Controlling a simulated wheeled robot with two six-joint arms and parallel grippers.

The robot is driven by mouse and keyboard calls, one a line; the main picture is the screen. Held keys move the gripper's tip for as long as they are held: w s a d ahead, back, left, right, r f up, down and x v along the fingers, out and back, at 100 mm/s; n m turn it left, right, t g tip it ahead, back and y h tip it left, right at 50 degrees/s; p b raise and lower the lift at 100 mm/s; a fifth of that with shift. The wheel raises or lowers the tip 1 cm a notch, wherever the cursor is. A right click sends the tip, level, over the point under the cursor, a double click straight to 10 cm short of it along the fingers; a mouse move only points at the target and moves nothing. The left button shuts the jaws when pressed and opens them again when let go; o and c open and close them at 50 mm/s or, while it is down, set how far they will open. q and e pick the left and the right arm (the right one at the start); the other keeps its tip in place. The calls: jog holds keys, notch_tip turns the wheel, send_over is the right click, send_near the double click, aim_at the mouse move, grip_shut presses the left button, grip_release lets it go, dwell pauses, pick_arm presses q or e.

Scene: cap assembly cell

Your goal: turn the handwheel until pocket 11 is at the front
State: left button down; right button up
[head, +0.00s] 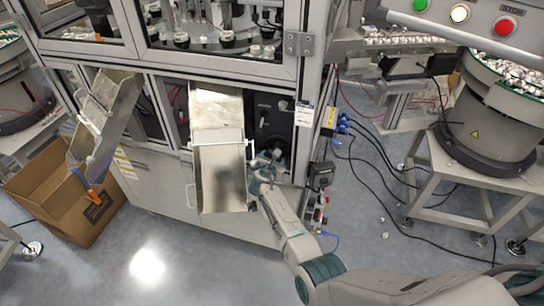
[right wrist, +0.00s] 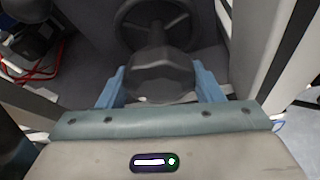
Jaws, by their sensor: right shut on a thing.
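The dark handwheel (right wrist: 128,32) sits in a recess of the machine's lower front, its spoked rim showing at the top of the right wrist view. A dark faceted handle (right wrist: 162,72) stands out from it towards my camera. My right gripper (right wrist: 161,80) has its two blue fingers on either side of this handle and is shut on it. In the head view my right gripper (head: 268,160) reaches into the dark opening beside the metal chute; the wheel is mostly hidden there. Dark pockets (head: 227,38) show behind the upper glass; no pocket number is readable. My left gripper is out of view.
A metal chute (head: 221,178) hangs just left of my right gripper. Another chute (head: 105,110) leads to a cardboard box (head: 60,205). Bowl feeders (head: 500,115) stand at the sides. Cables (head: 375,140) hang and lie at the right.

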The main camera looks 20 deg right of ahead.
dwell(0.5)
jog(key=o, duration=1)
